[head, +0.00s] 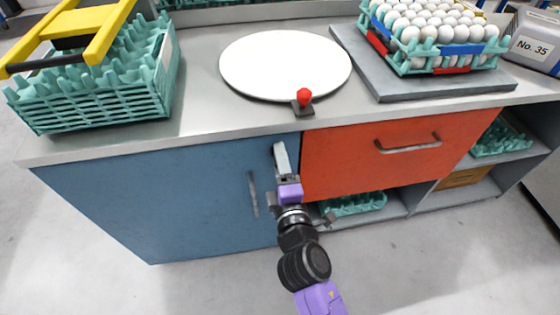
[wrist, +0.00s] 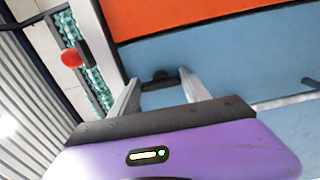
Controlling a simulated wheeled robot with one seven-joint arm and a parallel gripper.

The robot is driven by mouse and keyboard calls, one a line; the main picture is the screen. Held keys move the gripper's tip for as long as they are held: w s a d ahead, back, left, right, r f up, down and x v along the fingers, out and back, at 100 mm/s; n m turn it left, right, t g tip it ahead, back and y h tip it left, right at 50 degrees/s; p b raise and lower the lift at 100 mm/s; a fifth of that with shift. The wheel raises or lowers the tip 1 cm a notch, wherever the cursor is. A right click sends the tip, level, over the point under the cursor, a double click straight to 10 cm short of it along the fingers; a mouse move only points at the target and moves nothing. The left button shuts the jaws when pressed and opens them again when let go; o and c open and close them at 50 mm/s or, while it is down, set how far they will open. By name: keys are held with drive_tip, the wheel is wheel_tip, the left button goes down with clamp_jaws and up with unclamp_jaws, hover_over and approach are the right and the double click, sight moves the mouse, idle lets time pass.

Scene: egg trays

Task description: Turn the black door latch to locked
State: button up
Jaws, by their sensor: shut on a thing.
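The black door latch (wrist: 160,76) shows in the wrist view between my fingertips, on the blue door (wrist: 230,55) close to its edge by the orange-red drawer front. My gripper (wrist: 158,88) has its two grey fingers on either side of the latch and is shut on it. In the head view my gripper (head: 281,158) is at the upper right corner of the blue door (head: 150,195). There the latch is hidden behind my fingers, and its exact angle is hard to tell.
A grey bar handle (head: 253,193) stands on the door left of my gripper. The red drawer (head: 385,155) is to the right. A red knob (head: 304,95) and a white disc (head: 285,65) are on the counter above. Teal trays (head: 95,105) stand at left.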

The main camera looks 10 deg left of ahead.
drive_tip(key=o, duration=1.4)
drive_tip(key=shift+v, duration=3.95)
